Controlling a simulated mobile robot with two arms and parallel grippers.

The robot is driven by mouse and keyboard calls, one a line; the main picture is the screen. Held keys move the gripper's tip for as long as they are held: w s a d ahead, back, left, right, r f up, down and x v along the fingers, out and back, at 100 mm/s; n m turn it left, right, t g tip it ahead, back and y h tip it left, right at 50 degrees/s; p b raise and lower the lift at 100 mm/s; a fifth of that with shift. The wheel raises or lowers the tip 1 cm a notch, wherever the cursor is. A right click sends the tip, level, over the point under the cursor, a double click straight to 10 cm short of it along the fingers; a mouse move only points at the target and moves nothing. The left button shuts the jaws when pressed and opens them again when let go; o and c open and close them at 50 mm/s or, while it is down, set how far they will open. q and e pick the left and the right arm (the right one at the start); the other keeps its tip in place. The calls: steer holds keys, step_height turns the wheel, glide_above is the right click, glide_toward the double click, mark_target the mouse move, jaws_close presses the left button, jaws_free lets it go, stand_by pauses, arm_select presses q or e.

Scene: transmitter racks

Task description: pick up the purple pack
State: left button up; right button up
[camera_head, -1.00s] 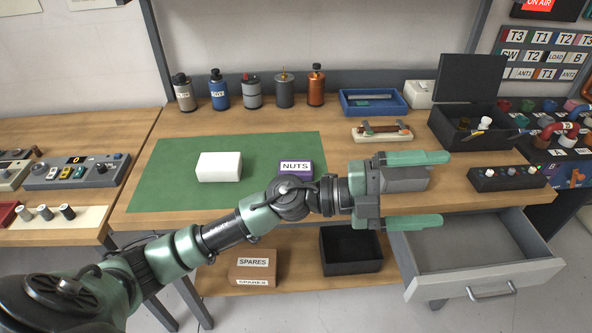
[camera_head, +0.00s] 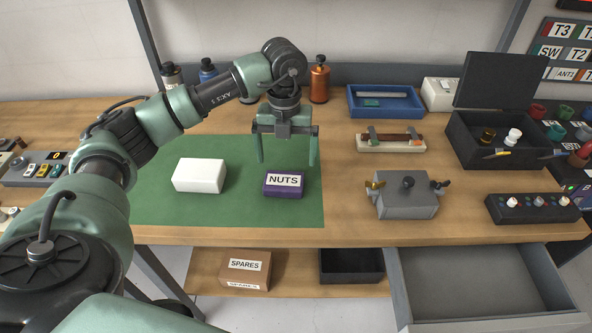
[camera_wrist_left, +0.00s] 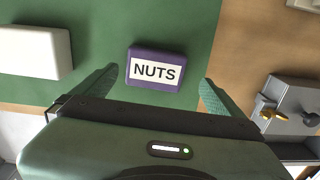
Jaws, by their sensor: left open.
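The purple pack (camera_head: 284,184) has a white label reading NUTS and lies flat on the green mat (camera_head: 232,215), near the mat's right edge. My left gripper (camera_head: 287,164) is open and points down, above and a little behind the pack in the head view. Its green fingers are spread and empty. In the left wrist view the pack (camera_wrist_left: 155,70) lies in the gap between the two fingertips (camera_wrist_left: 158,78), apart from both. My right gripper is not in view.
A white block (camera_head: 199,175) lies on the mat left of the pack. A grey metal box (camera_head: 405,200) with knobs stands to the right. Several bottles, including an orange one (camera_head: 319,80), stand along the back. An open drawer (camera_head: 470,290) juts out below.

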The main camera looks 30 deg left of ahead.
mark_target(284, 180)
arm_select(q)
steer(key=s+f+p, duration=0.2)
steer(key=f, duration=0.4)
steer(key=shift+w+p, duration=0.3)
steer(key=shift+f, duration=0.35)
steer(key=c, duration=1.1)
steer(key=shift+c, duration=0.9)
steer(key=shift+r, duration=0.15)
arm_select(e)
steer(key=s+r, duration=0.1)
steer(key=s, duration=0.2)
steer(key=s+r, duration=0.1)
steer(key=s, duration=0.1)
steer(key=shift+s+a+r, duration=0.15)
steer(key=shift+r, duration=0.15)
